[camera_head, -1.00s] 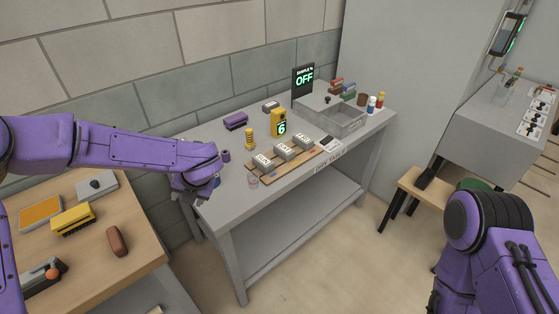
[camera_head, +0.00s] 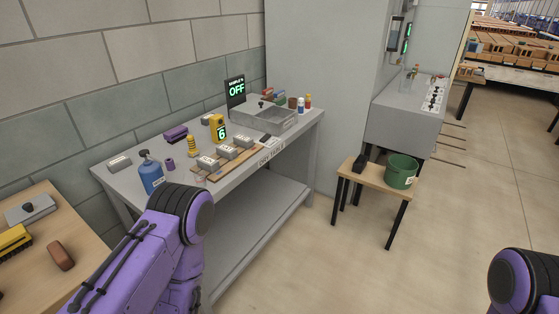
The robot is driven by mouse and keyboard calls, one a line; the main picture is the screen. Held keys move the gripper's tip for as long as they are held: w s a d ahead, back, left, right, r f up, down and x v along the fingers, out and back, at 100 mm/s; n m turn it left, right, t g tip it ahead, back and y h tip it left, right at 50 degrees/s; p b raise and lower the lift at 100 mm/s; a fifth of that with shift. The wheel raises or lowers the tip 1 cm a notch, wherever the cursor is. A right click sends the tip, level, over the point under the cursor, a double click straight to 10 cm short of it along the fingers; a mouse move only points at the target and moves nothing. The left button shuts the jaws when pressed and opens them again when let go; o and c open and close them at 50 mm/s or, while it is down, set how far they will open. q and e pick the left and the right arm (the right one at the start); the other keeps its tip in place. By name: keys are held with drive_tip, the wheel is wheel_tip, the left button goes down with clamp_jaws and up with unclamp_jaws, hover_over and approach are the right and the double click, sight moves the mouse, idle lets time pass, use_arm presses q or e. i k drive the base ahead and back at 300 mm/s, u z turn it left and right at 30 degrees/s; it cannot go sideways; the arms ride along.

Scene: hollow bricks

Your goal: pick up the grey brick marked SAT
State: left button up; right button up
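Three grey bricks stand in a row on a wooden board (camera_head: 213,180) on the grey table: a near one (camera_head: 207,164), a middle one (camera_head: 226,153) and a far one (camera_head: 243,142). Each has a white label, but the lettering is too small to tell which says SAT. Another grey brick (camera_head: 119,164) lies at the table's left end, with no mark that I can read. My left arm shows at the lower left, in front of the table, and its gripper is out of view. Only part of my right arm shows at the lower right corner.
A blue bottle (camera_head: 151,174), a yellow device reading 6 (camera_head: 217,128) and a grey basin (camera_head: 270,120) stand on the table (camera_head: 262,163). A stool (camera_head: 372,178) with a green bucket (camera_head: 401,171) stands to the right.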

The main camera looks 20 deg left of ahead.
sight(229, 153)
drive_tip(key=z, duration=0.5)
drive_tip(key=i, duration=1.1)
drive_tip(key=u, duration=0.6)
